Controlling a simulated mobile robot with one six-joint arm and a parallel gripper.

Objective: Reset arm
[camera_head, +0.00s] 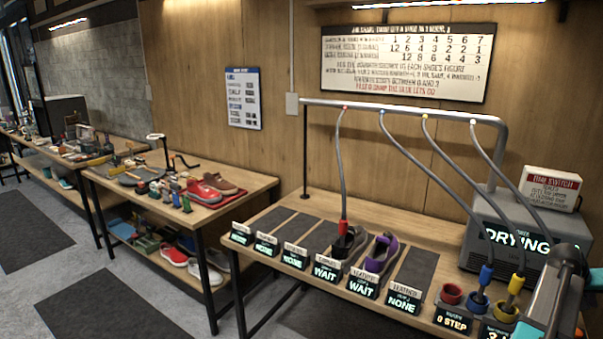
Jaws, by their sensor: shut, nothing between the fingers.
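Part of my arm, dark grey with teal caps, shows at the lower right edge of the head view, in front of the right end of the drying bench (262,222). My gripper and its fingertips do not show in this view. The links that show stand close to the coloured cups and the grey drying unit (480,232) in the picture. I cannot tell whether they touch anything.
A dark shoe (347,243) and a purple-grey shoe (381,253) sit on the bench mats; a red-tipped hose reaches the dark one. Three more hoses hang from the pipe (400,109). A yellow-handled item (514,286) stands in a cup. A side table (255,183) holds more shoes.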

